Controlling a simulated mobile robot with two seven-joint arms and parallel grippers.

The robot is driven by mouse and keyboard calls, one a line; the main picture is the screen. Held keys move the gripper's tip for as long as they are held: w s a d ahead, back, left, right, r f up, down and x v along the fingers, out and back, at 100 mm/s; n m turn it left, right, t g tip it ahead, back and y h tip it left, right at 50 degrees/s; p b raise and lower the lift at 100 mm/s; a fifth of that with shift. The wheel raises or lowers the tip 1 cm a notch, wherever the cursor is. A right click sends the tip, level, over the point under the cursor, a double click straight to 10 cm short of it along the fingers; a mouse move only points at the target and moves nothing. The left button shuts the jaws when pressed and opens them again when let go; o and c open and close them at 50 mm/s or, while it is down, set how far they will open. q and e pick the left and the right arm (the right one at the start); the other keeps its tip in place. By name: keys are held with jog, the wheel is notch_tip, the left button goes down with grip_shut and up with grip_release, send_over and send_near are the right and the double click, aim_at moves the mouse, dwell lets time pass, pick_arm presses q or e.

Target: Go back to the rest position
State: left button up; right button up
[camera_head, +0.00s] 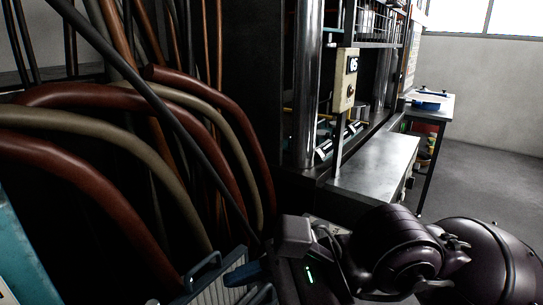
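Dark, rounded links of my own arm fill the lower right of the head view. A grey block and a small green light sit on the part nearest the middle. My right gripper's fingers cannot be made out there, so its opening and anything in it are hidden. No part of my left gripper shows.
Thick brown and beige hoses (95,175) fill the left side, close by. A blue-edged grey ridged object (213,283) lies at the bottom. A machine with a metal bench (378,168) and control box (345,80) stands mid-right. Grey floor (485,180) is open at right.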

jog(key=w+d+r+m+t+y, duration=0.3)
jog(key=w+r+m+y, duration=0.6)
jog(key=m, duration=0.9)
jog(key=w+d+f+m+t+h, duration=0.4)
jog(key=d+f+m+t+h, duration=0.3)
jog(key=m, duration=0.7)
jog(key=w+d+f+m+t+h, duration=0.5)
jog(key=f+m+t, duration=0.4)
jog(key=m, duration=0.4)
jog(key=s+d+f+m+g+h, duration=0.1)
jog(key=s+d+f+m+h, duration=0.3)
jog(key=f, duration=0.5)
jog(key=s+d+f+m+g+h, duration=0.1)
jog(key=d+f+m+g+h, duration=0.2)
jog(key=f+m, duration=0.45)
jog(key=s+d+f+m+g+h, duration=0.1)
jog(key=s+d+f, duration=0.1)
jog(key=s+f, duration=0.3)
jog(key=s+d+f+m+g+h, duration=0.1)
jog(key=s+d+f, duration=0.2)
jog(key=s+f, duration=0.2)
jog(key=s+d+f+m+g+h+p, duration=0.1)
jog(key=s+d+f, duration=0.1)
jog(key=s+f, duration=0.4)
jog(key=s, duration=0.2)
jog(key=shift+s+d, duration=0.35)
jog(key=shift+s, duration=0.05)
